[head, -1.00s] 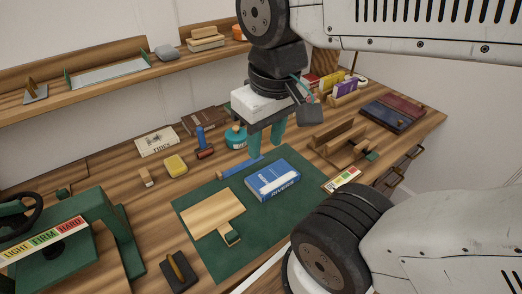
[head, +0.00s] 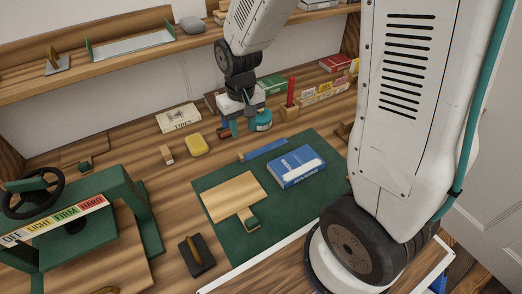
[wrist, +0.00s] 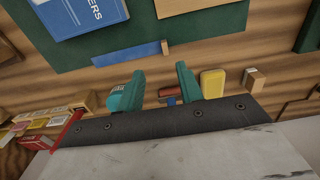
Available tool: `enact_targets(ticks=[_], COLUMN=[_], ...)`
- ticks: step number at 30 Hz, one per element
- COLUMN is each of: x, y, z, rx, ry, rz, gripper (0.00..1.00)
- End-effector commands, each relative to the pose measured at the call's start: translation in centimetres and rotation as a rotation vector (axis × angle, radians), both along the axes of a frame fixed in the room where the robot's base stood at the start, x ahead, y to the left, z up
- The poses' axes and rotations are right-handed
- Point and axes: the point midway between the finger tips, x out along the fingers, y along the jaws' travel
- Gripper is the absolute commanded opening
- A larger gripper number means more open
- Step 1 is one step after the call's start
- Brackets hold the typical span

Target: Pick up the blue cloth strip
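The blue cloth strip (head: 266,149) lies flat along the back edge of the green mat (head: 225,240), behind a blue book (head: 297,166). A small tan piece is at its left end. In the wrist view the strip (wrist: 112,57) runs across the upper middle, with the tan piece at its right end. My gripper (head: 242,127) is above the bench, behind the strip and apart from it. In the wrist view its two green fingers (wrist: 162,84) are spread with nothing held between them. A small red item (wrist: 168,91) shows in the gap, beyond the fingers.
A teal jar (head: 264,124) stands right beside my gripper. A yellow block (head: 196,145) and a small wooden block (head: 167,155) lie to the left. A tan board (head: 234,196) lies on the mat. A green press (head: 70,230) stands front left.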

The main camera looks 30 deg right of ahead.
Motion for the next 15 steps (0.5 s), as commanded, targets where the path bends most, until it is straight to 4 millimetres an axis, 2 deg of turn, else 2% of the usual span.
enact_targets(ticks=[1,3,15], x=[0.5,1.0,1.6], y=[0.1,0.3,0.5], z=[-1.5,-2.7,-7.1], rx=[0.0,0.0,-0.001], ry=[0.011,0.013,0.017], rz=[0.0,0.0,0.0], gripper=[0.36,0.36,0.36])
